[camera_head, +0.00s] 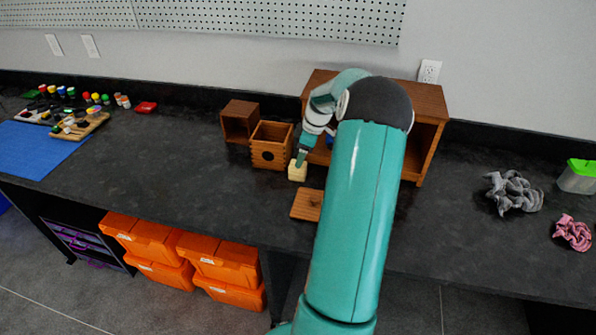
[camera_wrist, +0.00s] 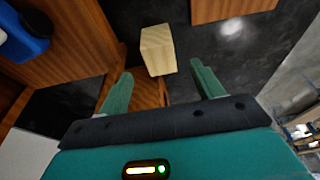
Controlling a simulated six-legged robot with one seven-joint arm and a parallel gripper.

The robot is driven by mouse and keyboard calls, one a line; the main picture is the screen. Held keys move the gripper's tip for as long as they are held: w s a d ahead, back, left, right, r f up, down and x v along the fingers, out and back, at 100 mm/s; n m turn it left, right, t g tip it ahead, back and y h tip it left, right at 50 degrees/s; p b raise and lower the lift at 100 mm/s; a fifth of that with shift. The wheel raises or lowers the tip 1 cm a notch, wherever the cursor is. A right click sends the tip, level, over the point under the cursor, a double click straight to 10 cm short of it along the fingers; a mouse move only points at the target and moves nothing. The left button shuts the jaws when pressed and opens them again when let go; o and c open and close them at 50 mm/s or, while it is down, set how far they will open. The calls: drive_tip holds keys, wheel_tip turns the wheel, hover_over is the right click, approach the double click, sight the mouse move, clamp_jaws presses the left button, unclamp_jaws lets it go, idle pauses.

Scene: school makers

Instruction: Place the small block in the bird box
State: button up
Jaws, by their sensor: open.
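The small pale wooden block (camera_head: 297,171) stands on the dark bench, just right of the bird box's front. It also shows in the wrist view (camera_wrist: 158,49), in line with the gap between my fingers. The bird box (camera_head: 271,148) is an open-topped wooden box with a round hole in its front. My gripper (camera_head: 300,162) is open, tilted down close to the block. In the wrist view its green fingers (camera_wrist: 161,71) are spread apart with nothing held between them. Whether a finger touches the block is unclear.
A flat wooden board (camera_head: 306,204) lies in front of the block. Another wooden box (camera_head: 240,121) stands behind left of the bird box. A wooden cabinet (camera_head: 430,103) stands behind my arm. Grey cloth (camera_head: 513,192) lies right.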

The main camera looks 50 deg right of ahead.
sight(298, 171)
drive_tip(key=x, duration=0.4)
drive_tip(key=shift+w+f, duration=0.1)
drive_tip(key=shift+f, duration=0.3)
drive_tip(key=shift+c, duration=0.5)
drive_tip(key=c, duration=1.1)
drive_tip(key=shift+r, duration=0.15)
